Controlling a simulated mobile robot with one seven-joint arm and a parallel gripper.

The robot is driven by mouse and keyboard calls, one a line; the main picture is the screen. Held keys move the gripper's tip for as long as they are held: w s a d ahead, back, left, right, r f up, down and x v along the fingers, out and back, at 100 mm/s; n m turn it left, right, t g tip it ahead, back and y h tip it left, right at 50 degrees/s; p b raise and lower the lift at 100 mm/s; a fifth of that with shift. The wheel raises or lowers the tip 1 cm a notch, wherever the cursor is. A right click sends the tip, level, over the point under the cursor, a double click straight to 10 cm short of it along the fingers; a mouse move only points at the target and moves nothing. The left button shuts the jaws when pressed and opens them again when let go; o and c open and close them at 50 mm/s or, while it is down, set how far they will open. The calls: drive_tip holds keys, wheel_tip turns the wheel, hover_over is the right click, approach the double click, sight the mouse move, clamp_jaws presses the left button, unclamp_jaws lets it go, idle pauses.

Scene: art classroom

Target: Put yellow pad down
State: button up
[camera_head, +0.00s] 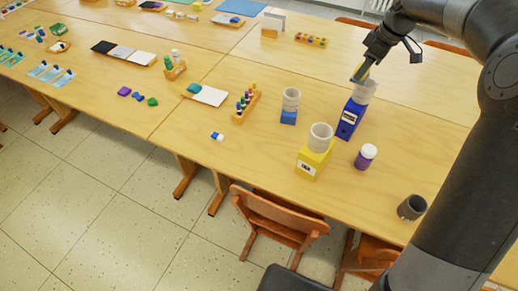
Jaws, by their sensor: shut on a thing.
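My gripper (364,68) is at the upper right, above the table (250,150). It is shut on a small yellow pad (361,73), which shows only as a small patch at the fingertips. The pad is at the rim of a light grey cup (366,91) on a tall blue box (348,120). I cannot tell whether the pad touches the cup or is above it. The fingers hide part of the pad.
A grey cup (320,137) stands on a yellow box (311,162), another (291,99) on a small blue block (288,117). A bottle rack (246,104) is left. Bare tabletop lies left of the yellow box.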

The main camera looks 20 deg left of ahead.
drive_tip(key=s+a+n+g, duration=0.1)
drive_tip(key=s+a+n, duration=0.4)
drive_tip(key=a, duration=0.4)
drive_tip(key=s+a+n+g, duration=0.1)
drive_tip(key=s+a+n, duration=0.1)
drive_tip(key=s+a, duration=0.6)
drive_tip(key=s+a+n+g, duration=0.1)
drive_tip(key=s+a+n, duration=0.35)
drive_tip(key=a, duration=0.55)
drive_tip(key=shift+m+h, duration=0.25)
drive_tip(key=shift+h, duration=0.05)
wheel_tip(320, 180, down, 28)
drive_tip(key=shift+s+a+f, duration=0.1)
drive_tip(key=shift+s+f, duration=0.05)
drive_tip(key=o, duration=1)
drive_tip(key=shift+f, duration=0.15)
drive_tip(key=shift+c, duration=0.2)
drive_tip(key=v, duration=1.2)
drive_tip(key=shift+r, duration=0.25)
